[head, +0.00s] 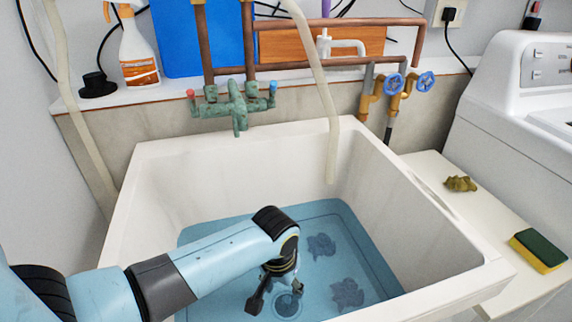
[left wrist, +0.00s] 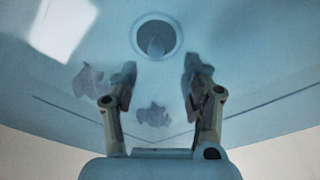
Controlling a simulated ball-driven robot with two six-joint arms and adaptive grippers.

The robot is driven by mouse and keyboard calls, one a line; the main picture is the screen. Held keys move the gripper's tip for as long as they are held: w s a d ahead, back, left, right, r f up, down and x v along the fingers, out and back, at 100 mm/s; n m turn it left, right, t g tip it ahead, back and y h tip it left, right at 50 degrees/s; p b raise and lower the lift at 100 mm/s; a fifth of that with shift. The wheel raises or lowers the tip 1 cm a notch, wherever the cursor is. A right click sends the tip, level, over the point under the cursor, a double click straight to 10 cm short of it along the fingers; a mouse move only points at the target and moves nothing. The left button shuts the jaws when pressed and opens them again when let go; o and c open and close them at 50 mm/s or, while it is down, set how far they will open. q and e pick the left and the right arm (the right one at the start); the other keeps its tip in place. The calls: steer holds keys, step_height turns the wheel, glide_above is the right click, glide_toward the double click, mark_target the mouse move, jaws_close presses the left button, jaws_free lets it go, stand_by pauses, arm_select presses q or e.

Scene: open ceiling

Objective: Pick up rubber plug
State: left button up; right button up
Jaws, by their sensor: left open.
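The rubber plug (head: 288,304) appears as a round piece with a raised knob, seated in the drain on the sink floor under water. In the left wrist view the plug (left wrist: 156,42) lies just beyond and between my fingertips, with no contact visible. My left gripper (head: 277,293) reaches down into the sink over the drain, and its arm hides part of the floor. In the left wrist view my left gripper (left wrist: 160,72) is open, with nothing between its fingers. My right gripper is not in view.
The white sink (head: 155,190) has high walls around the blue water (head: 340,220). Two dark crumpled patches (head: 321,246) lie on its floor. A pale hose (head: 325,90) hangs over the back rim beside the green tap (head: 236,106). A sponge (head: 540,250) lies on the right ledge.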

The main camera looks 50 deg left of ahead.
mark_target(287, 299)
arm_select(q)
steer(key=f, duration=0.2)
steer(key=f+b, duration=0.1)
steer(key=f, duration=0.3)
steer(key=shift+w+d+b, duration=0.2)
steer(key=shift+w+b, duration=0.05)
steer(key=shift+b, duration=0.05)
steer(key=shift+c, duration=0.2)
jaws_close()
